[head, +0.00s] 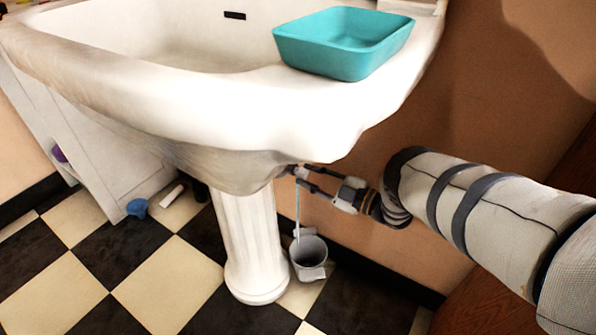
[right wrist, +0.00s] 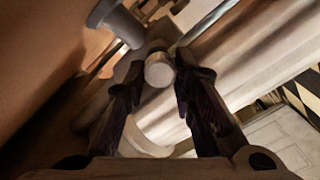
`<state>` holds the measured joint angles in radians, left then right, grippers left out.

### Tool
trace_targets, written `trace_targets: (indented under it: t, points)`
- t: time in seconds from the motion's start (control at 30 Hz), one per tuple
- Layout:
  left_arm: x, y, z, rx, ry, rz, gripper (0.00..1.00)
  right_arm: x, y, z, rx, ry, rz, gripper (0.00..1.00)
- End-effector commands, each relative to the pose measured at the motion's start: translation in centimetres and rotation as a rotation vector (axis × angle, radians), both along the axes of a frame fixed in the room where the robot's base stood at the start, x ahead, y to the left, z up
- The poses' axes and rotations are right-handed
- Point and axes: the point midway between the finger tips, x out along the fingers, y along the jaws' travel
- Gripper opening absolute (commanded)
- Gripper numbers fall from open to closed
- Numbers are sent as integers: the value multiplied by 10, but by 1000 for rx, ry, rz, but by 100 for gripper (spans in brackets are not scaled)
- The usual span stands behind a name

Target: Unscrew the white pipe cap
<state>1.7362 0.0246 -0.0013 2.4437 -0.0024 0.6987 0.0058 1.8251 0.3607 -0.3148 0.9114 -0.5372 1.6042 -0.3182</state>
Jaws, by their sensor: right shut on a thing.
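The white pipe cap (right wrist: 159,71) is a short pale round piece between the two fingertips of my right gripper (right wrist: 158,88) in the right wrist view. It sits at the end of a pale pipe fitting (right wrist: 157,46) under the basin. In the head view my right arm comes in from the right, and my right gripper (head: 306,177) reaches beneath the basin beside the pedestal. It is shut on the cap. The cap cannot be made out clearly in the head view. My left gripper is in neither view.
The white basin (head: 200,105) hangs directly above the gripper, with a teal tub (head: 345,45) on its rim. The fluted pedestal (head: 248,240) stands left of the gripper. A grey bucket (head: 309,270) stands below. A white cabinet (head: 75,135) is at left; checkered floor lies open in front.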

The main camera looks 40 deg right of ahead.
Motion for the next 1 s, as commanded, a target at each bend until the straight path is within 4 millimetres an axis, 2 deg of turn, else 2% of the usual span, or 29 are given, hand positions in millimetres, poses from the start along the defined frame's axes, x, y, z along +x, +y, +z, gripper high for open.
trace_targets:
  t: [0.6, 1.0]
  points:
    - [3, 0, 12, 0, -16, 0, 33, -36, -15, 1, 0, 1, -1, 0]
    - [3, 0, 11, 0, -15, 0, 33, -37, -15, 0, 0, 1, -1, 0]
